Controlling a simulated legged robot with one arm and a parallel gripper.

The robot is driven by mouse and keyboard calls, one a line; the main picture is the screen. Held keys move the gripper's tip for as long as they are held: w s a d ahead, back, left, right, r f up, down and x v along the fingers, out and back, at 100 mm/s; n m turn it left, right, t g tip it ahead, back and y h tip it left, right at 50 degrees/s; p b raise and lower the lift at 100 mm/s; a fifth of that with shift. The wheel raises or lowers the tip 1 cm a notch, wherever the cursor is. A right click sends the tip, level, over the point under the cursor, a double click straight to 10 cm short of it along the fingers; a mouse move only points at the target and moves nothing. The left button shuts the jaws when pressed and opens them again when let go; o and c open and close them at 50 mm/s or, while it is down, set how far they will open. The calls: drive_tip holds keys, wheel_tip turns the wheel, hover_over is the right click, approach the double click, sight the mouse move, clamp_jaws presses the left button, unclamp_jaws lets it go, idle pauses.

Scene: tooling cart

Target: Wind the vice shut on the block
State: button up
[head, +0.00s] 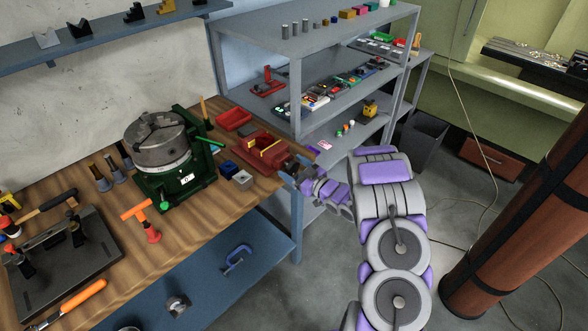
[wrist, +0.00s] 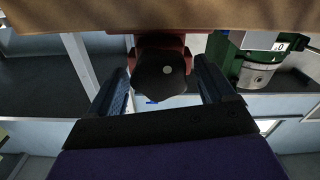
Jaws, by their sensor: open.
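The red vice (head: 250,156) sits on the wooden bench near its right end. A yellow piece (head: 266,145) shows at its jaws; I cannot tell how tightly it sits there. In the wrist view, the vice's dark round screw end (wrist: 160,78) faces me, with red vice body (wrist: 163,40) behind it. My gripper (head: 296,169) is at the vice's front end, at the bench edge. In the wrist view my gripper (wrist: 164,70) is open, with one finger on each side of the dark screw end. I cannot tell whether the fingers touch it.
A blue block (head: 228,167) and a grey block (head: 243,180) lie beside the vice. A green-based chuck (head: 165,160) stands to the left, and a red tray (head: 233,119) lies behind. A grey shelf unit (head: 296,75) rises behind the vice. Open floor lies right of the bench.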

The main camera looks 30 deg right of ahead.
drive_tip(key=c, duration=1)
drive_tip(key=shift+o, duration=0.2)
drive_tip(key=shift+r+p, duration=0.1)
drive_tip(key=shift+p, duration=0.25)
drive_tip(key=m+p, duration=0.1)
drive_tip(key=p, duration=0.1)
drive_tip(key=m+p, duration=0.1)
drive_tip(key=p, duration=0.1)
drive_tip(key=shift+d+r+m, duration=0.1)
drive_tip(key=shift+r+m, duration=0.1)
drive_tip(key=shift+m, duration=0.2)
drive_tip(key=m+p, duration=0.4)
drive_tip(key=p, duration=0.1)
drive_tip(key=shift+w+d, duration=0.1)
drive_tip(key=m+p, duration=0.1)
drive_tip(key=m, duration=0.1)
drive_tip(key=m+p, duration=0.1)
drive_tip(key=m, duration=0.1)
drive_tip(key=shift+d+f, duration=0.1)
drive_tip(key=shift+f, duration=0.1)
drive_tip(key=shift+d+f+m+p, duration=0.15)
drive_tip(key=shift+m+p, duration=0.5)
drive_tip(key=shift+m, duration=0.85)
